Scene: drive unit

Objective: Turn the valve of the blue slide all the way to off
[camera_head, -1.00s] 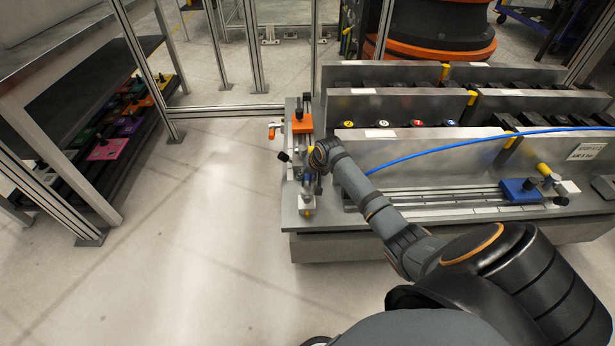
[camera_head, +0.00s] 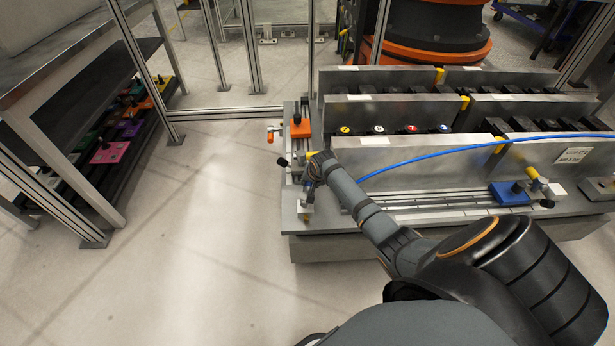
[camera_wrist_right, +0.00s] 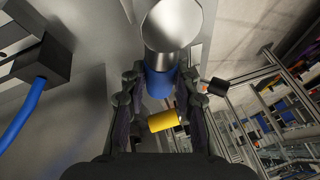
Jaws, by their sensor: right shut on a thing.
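A blue slide (camera_head: 510,193) sits at the right end of the long front rail, with a yellow-capped fitting (camera_head: 533,174) beside it. My right gripper (camera_head: 312,176) is well to its left, over the short rail. In the right wrist view my right gripper (camera_wrist_right: 160,92) is shut on a blue cylindrical part (camera_wrist_right: 160,82) under a wide metal cylinder (camera_wrist_right: 172,28). A yellow cylinder (camera_wrist_right: 163,120) shows just beyond the fingers. I cannot tell whether the held part is the valve, nor its setting. My left gripper is not in view.
An orange slide (camera_head: 300,127) is on the short rail behind my right gripper. A blue hose (camera_head: 430,152) arches over the fixture's metal walls. A shelf with coloured blocks (camera_head: 110,152) stands at the left. The floor between is clear.

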